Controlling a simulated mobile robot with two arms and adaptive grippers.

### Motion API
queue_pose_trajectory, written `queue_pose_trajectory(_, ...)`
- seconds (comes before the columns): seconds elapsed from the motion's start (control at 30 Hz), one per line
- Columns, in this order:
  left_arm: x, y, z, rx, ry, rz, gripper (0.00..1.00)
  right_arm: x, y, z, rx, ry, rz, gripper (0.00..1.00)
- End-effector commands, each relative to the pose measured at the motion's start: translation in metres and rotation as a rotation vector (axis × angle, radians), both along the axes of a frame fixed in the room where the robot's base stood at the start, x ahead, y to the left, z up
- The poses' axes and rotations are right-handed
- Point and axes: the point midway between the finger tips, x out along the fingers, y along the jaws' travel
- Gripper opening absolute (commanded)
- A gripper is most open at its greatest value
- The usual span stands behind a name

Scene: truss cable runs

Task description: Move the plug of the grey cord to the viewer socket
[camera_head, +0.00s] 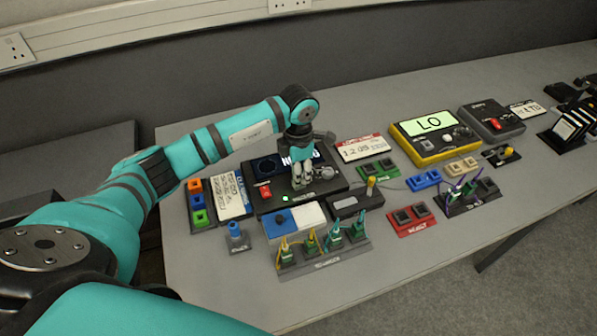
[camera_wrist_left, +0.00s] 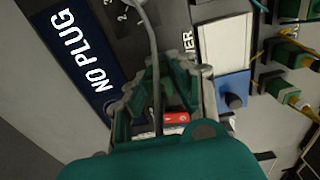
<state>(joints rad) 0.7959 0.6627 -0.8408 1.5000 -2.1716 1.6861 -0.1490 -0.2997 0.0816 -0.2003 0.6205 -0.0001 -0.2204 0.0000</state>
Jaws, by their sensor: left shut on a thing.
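My left gripper (camera_head: 301,182) is over the front part of a black device (camera_head: 264,207) with a dark "NO PLUG" screen (camera_head: 268,165). In the left wrist view my left gripper (camera_wrist_left: 168,80) is shut, with the grey cord (camera_wrist_left: 150,40) running between its fingers. The plug at the cord's end is hidden by the fingers. The screen (camera_wrist_left: 82,50) reads "NO PLUG" there, and a partly hidden label ending in "ER" (camera_wrist_left: 187,42) shows beside the fingers. The viewer socket is hidden, so I cannot tell whether the plug touches it. My right gripper is not in view.
A blue and white panel (camera_head: 308,214) lies in front of the device. A rack (camera_head: 325,262) with several green plugs stands nearer the table's front edge. A red socket block (camera_head: 411,218) and a yellow "LO" meter (camera_head: 430,135) stand to the right.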

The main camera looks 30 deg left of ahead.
Motion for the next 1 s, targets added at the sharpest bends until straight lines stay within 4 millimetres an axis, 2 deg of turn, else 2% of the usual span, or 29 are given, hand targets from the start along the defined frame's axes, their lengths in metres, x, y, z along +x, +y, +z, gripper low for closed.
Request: queue_pose_trajectory(1.0, 0.0002, -0.0004, -0.0068, -0.001, -0.001, -0.001, 0.0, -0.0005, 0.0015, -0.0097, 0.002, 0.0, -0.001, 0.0)
